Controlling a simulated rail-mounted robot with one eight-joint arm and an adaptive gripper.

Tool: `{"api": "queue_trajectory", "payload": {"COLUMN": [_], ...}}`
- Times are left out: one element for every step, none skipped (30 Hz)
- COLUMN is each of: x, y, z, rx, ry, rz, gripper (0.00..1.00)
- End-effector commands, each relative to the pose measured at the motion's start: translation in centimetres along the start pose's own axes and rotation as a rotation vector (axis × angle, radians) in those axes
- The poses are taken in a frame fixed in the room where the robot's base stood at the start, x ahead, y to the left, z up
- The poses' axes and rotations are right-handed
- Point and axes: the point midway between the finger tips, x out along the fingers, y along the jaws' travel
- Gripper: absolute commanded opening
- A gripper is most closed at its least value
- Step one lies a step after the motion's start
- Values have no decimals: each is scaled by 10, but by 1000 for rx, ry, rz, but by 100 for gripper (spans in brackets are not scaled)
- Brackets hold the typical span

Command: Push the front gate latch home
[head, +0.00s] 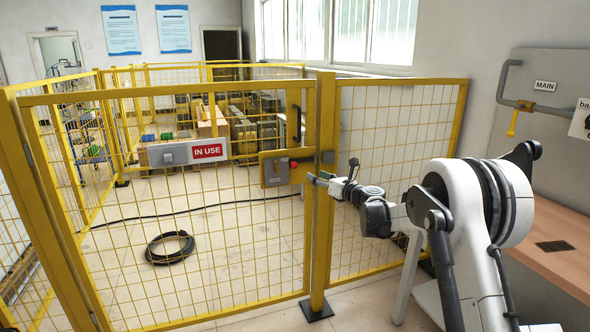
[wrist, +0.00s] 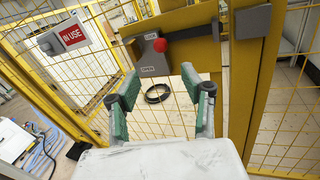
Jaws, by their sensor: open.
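The front gate (head: 200,240) is a yellow mesh panel standing in line with its post (head: 323,190). Its latch (head: 275,170) is a grey box with a red knob on a yellow plate, beside the post; the wrist view shows the red knob (wrist: 160,45) and a dark bar (wrist: 193,32) running right toward the post. I cannot tell how far the bar reaches into the post. My gripper (head: 318,179) is just in front of the post, below and right of the latch. In the wrist view its green-padded fingers (wrist: 160,82) are apart and empty, with the knob beyond and above them.
An IN USE sign (head: 208,151) and a grey box are on the gate left of the latch. A black cable coil (head: 170,247) lies on the floor behind the mesh. A wooden bench (head: 550,240) and a MAIN panel (head: 545,85) are at right.

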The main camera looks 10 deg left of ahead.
Motion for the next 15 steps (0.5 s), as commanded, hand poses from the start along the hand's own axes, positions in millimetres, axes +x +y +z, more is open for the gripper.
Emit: {"api": "queue_trajectory", "payload": {"x": [2, 4, 6, 9, 12, 16, 21, 25, 32, 38, 43, 51, 57, 62, 70], "y": [-1, -1, -1, -1, -1, -1, -1, -1, -1, -1, -1, 0, 0, -1, -1], "z": [-2, -2, -2, -2, -2, -2, -3, -3, -2, -3, -3, -3, -3, -3, -3], "rx": [8, 11, 13, 13, 12, 12, 12, 11, 11, 11, 11, 10, 10, 10, 10], "ry": [-3, -4, -4, -4, -4, -4, -4, -4, -4, -4, -3, -3, -3, -3, -3], "rz": [0, 0, 0, 0, 0, 0, 0, 1, 1, 1, 1, 2, 1, 1, 1], "gripper": [43, 43, 43, 43, 43, 43, 43, 43, 43, 43, 43, 43, 43, 43, 43]}}
